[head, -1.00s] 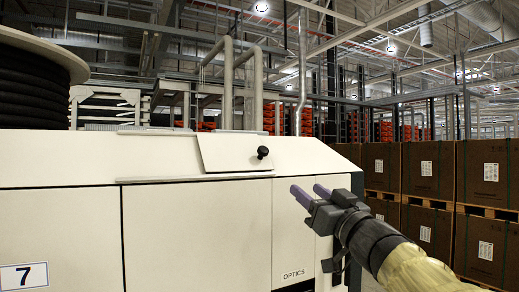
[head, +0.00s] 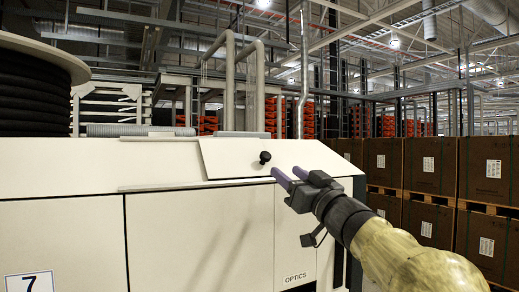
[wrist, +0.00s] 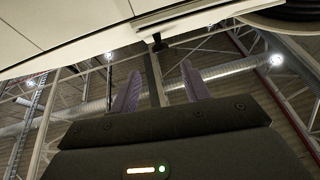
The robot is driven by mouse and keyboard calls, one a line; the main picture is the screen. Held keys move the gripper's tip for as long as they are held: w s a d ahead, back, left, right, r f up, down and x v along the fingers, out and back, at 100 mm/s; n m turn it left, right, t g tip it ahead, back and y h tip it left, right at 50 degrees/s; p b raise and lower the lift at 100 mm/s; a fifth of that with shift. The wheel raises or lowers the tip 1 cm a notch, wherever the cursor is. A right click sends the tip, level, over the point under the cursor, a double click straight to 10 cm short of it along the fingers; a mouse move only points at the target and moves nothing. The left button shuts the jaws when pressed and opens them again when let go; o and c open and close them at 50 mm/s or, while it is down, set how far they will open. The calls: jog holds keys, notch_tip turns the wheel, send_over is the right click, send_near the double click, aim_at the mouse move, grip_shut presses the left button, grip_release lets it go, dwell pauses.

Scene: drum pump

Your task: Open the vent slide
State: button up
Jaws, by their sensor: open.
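The vent slide looks to be the flat white plate (head: 232,158) on the sloping upper face of the white machine. A black round knob (head: 265,157) stands out near the plate's middle; a dark knob-like shape (wrist: 158,42) also shows beyond my fingers in the wrist view. My gripper (head: 286,173) is open and empty, with two purple fingers just right of and slightly below the knob in the head view. The fingers (wrist: 160,70) point toward the dark shape, which appears between their lines. I see no contact with the knob.
The white machine (head: 70,240) fills the left and middle, with an OPTICS panel (head: 295,235) below my gripper. A large cable reel (head: 35,85) stands at upper left. Stacked brown boxes (head: 430,165) stand at right. The air above the machine's top is open near the knob.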

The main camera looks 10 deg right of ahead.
aim_at(268, 158)
jog(key=p+x, duration=0.4)
jog(key=x, duration=0.6)
jog(key=shift+w+a+r, duration=0.15)
jog(key=shift+w, duration=0.05)
grip_shut()
